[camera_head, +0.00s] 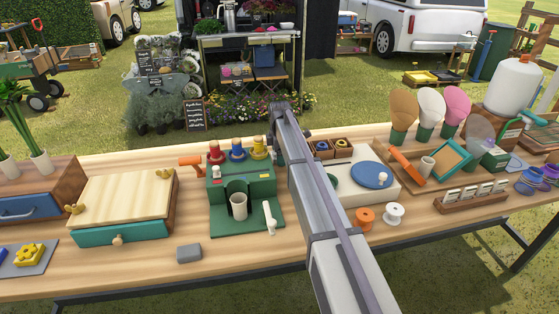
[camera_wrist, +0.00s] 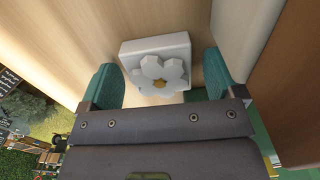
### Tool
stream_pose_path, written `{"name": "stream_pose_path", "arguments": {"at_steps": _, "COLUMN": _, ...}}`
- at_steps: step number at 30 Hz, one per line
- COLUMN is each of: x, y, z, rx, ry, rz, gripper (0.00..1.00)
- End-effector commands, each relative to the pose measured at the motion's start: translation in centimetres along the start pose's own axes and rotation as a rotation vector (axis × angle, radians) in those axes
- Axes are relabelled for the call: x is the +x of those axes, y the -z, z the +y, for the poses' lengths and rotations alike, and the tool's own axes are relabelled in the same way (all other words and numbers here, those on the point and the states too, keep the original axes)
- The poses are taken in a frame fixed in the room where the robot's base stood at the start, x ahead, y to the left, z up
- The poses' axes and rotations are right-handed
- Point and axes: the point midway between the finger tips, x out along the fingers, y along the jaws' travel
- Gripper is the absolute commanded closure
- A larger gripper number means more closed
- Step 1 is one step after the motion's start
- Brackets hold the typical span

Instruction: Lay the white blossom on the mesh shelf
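In the head view my arm crosses the middle of the table, and I cannot make out the fingertips or the white blossom. I cannot pick out a mesh shelf with certainty in either view.
The wooden table (camera_head: 140,270) is crowded. A green machine (camera_head: 244,188) with coloured knobs stands left of my arm. A wooden box with a teal drawer (camera_head: 122,232), a grey block (camera_head: 188,253), spools (camera_head: 393,213) and a white box with a blue disc (camera_head: 371,175) lie around it.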

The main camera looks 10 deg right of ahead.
Motion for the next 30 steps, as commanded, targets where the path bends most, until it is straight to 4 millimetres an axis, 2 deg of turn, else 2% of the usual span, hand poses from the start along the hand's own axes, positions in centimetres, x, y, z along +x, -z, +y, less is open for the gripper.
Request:
{"name": "stream_pose_path", "arguments": {"at_steps": 2, "x": 0.0, "y": 0.0, "z": 0.0, "rx": 0.0, "ry": 0.0, "rz": 0.0, "gripper": 0.2}}
{"name": "stream_pose_path", "arguments": {"at_steps": 15, "x": 0.0, "y": 0.0, "z": 0.0, "rx": 0.0, "ry": 0.0, "rz": 0.0, "gripper": 0.62}}
{"name": "stream_pose_path", "arguments": {"at_steps": 17, "x": 0.0, "y": 0.0, "z": 0.0, "rx": 0.0, "ry": 0.0, "rz": 0.0, "gripper": 0.66}}
{"name": "stream_pose_path", "arguments": {"at_steps": 25, "x": -0.5, "y": 0.0, "z": 0.0, "rx": 0.0, "ry": 0.0, "rz": 0.0, "gripper": 0.66}}
{"name": "stream_pose_path", "arguments": {"at_steps": 30, "x": -2.3, "y": 0.0, "z": 0.0, "rx": 0.0, "ry": 0.0, "rz": 0.0, "gripper": 0.66}}
